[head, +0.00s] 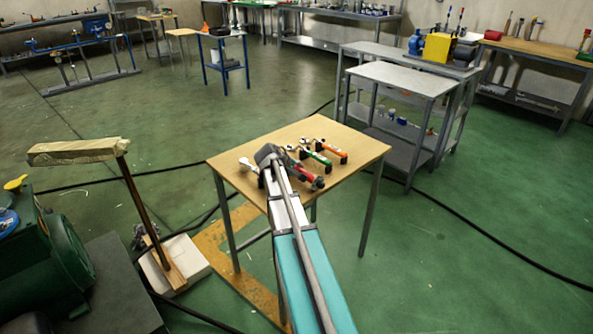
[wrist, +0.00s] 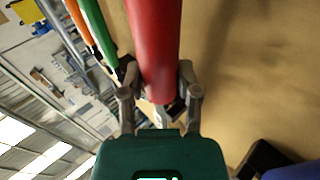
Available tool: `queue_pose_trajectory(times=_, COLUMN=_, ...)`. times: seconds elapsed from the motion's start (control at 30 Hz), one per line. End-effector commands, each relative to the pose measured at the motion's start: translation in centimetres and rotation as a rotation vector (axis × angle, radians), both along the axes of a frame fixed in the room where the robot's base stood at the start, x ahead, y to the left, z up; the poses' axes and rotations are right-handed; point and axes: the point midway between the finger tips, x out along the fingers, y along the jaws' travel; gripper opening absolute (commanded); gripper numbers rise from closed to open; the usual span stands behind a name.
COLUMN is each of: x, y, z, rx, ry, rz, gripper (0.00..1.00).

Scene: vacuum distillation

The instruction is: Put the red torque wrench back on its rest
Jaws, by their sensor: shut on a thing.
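The red torque wrench (head: 303,172) is at the wooden table, beside the green one and partly hidden behind my arm in the head view. Its red handle (wrist: 155,45) fills the upper middle of the wrist view. My gripper (wrist: 158,82) has one finger on each side of the handle near its end and is shut on it. In the head view my arm hides most of the gripper. A green wrench (head: 318,157) and an orange wrench (head: 330,149) lie alongside on dark supports. I cannot tell whether the red wrench touches its rest.
The small wooden table (head: 358,151) has bare room at its right side. A silver-ended tool (head: 247,165) shows left of my arm. A grey bench (head: 405,78) stands behind. A post with a wrapped top (head: 80,151) stands at left. Dark cables cross the green floor.

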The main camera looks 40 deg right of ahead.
Motion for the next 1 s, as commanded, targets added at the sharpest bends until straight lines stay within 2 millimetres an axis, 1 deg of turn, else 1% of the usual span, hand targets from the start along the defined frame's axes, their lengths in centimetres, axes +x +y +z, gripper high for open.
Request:
queue_pose_trajectory(times=0.03, x=0.0, y=0.0, z=0.0, rx=0.000, ry=0.003, rz=0.000, gripper=0.45)
queue_pose_trajectory(times=0.23, x=0.0, y=0.0, z=0.0, rx=0.000, ry=0.001, rz=0.000, gripper=0.82)
queue_pose_trajectory(times=0.27, x=0.0, y=0.0, z=0.0, rx=0.000, ry=0.001, rz=0.000, gripper=0.83)
queue_pose_trajectory(times=0.67, x=0.0, y=0.0, z=0.0, rx=0.002, ry=0.002, rz=0.000, gripper=0.83)
queue_pose_trajectory(times=0.87, x=0.0, y=0.0, z=0.6, rx=0.001, ry=0.002, rz=0.000, gripper=0.83)
queue_pose_trajectory(times=1.0, x=0.0, y=0.0, z=1.4, rx=0.001, ry=0.002, rz=0.000, gripper=0.83)
